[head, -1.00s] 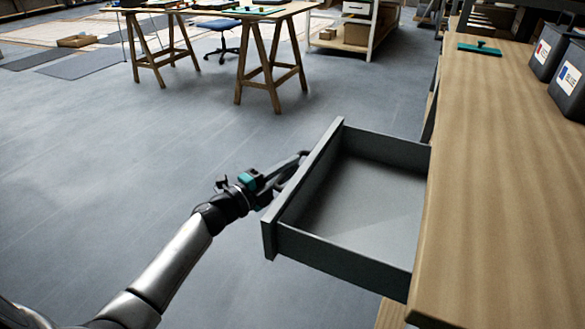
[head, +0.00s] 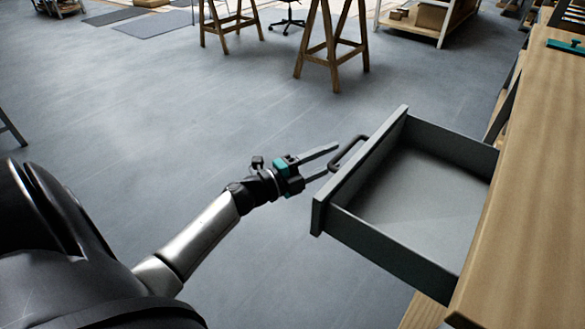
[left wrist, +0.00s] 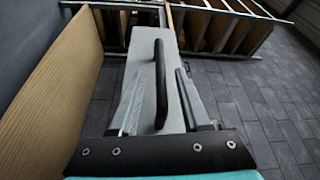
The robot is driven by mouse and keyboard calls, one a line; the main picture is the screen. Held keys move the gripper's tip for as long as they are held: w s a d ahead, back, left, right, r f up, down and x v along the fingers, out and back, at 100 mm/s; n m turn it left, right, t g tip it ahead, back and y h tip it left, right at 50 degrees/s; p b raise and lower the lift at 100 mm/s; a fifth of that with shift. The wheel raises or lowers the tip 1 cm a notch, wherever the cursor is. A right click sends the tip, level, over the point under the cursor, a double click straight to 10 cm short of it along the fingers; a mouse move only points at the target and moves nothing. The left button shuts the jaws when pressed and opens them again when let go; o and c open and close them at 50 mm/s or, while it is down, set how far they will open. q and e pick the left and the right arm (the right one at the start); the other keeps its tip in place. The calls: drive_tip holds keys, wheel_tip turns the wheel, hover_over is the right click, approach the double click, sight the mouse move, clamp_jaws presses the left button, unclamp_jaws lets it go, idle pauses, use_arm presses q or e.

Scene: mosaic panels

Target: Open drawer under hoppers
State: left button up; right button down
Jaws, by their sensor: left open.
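The grey drawer (head: 425,190) stands pulled out from under the wooden worktop and looks empty inside. Its black bar handle (head: 347,152) is on the front panel. My left gripper (head: 335,159) is open just in front of the handle, with its fingers pointing at the panel. In the left wrist view the handle (left wrist: 160,85) shows between the two spread fingers (left wrist: 157,100), and they do not grip it. I cannot tell whether a finger touches it. My right gripper is not in view.
The wooden worktop (head: 535,170) runs along the right, with a teal tool (head: 566,47) on it. Trestle legs (head: 325,55) and a shelf unit (head: 435,18) stand at the back. The grey floor (head: 200,120) left of the drawer is clear.

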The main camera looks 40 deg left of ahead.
use_arm(q)
drive_tip(key=p+v, duration=0.2)
drive_tip(key=v, duration=0.8)
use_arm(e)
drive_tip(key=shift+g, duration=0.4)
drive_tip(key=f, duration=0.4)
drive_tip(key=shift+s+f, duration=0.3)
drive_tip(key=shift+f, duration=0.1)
